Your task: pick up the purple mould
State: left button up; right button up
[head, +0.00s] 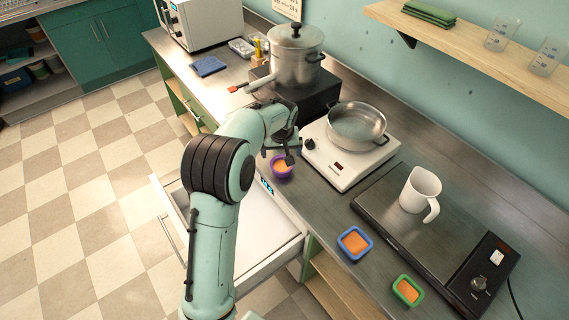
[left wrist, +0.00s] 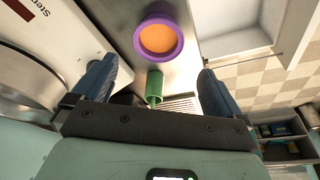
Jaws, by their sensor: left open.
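The purple mould (head: 281,177) is small and round with an orange filling. It sits on the steel counter, left of the white hotplate, in the head view. It also shows in the left wrist view (left wrist: 158,59), beyond the fingertips and near the top middle. My left gripper (head: 279,155) is open just above and beside the mould, with nothing held. In the left wrist view its two blue-grey fingers (left wrist: 156,84) are spread wide, and the mould lies ahead of the gap. In the head view one fingertip partly covers the mould. My right gripper is not in view.
A white hotplate (head: 340,165) carries a steel pan (head: 357,126). A blue mould (head: 355,258) and a green mould (head: 408,304) stand nearer, beside a dark hotplate (head: 384,212) with a white mug (head: 420,190). An open drawer (head: 262,257) juts out below the counter.

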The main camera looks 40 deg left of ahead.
pick_arm(q)
send_near(282, 167)
jog(key=shift+x, duration=0.75)
jog(key=shift+p+x, duration=0.55)
jog(key=shift+x, duration=2.15)
jog(key=shift+s, duration=0.15)
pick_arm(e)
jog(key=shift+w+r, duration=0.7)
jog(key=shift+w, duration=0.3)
pick_arm(q)
jog(key=shift+s, duration=0.1)
jog(key=shift+c, duration=1.2)
jog(key=c, duration=0.5)
jog(key=shift+c, duration=0.2)
jog(key=shift+r, duration=0.25)
